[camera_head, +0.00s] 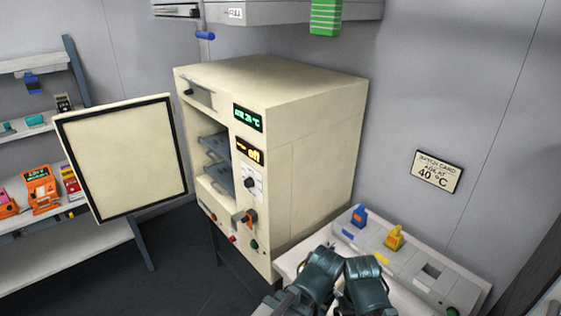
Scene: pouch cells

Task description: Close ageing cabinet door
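The ageing cabinet (295,160) is a cream box with its front facing left. Its door (125,160) is a cream panel with a dark seal around its inner face. The door stands wide open, swung out to the left of the opening. Grey shelves (217,165) show inside the cabinet. Dark teal parts of my two arms show at the bottom centre, right of the cabinet's lower front and apart from the door. I cannot make out fingers on either arm.
A grey panel (404,255) with blue and yellow pieces lies right of the cabinet. A shelf rack (80,235) with orange devices stands left, behind the door. A wall unit (270,12) hangs above. A sign (438,172) reads 40 °C. Dark floor (170,275) is clear below the door.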

